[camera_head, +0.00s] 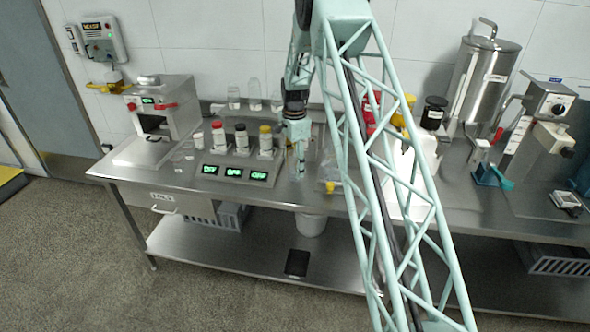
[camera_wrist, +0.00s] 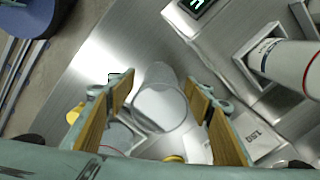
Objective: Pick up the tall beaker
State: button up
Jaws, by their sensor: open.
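The tall beaker (camera_wrist: 160,97) is clear glass and stands on the steel table. In the wrist view it lies between the two fingers of my gripper (camera_wrist: 160,84), with a gap visible on each side. My gripper is open, its tan finger pads to the left and right of the beaker. In the head view my gripper (camera_head: 297,142) points down over the table near its front edge, and the clear glass there is small and hard to make out against the fingers.
A panel with several green displays (camera_head: 233,173) and capped bottles (camera_head: 241,139) stands close on the left. Small clear bottles (camera_head: 254,95) sit on a shelf behind. My lattice arm hides part of the table. A steel vessel (camera_head: 481,78) stands at right.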

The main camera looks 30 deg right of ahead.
jog(key=c, duration=0.9)
jog(key=shift+r, duration=0.1)
jog(key=shift+r, duration=4.9)
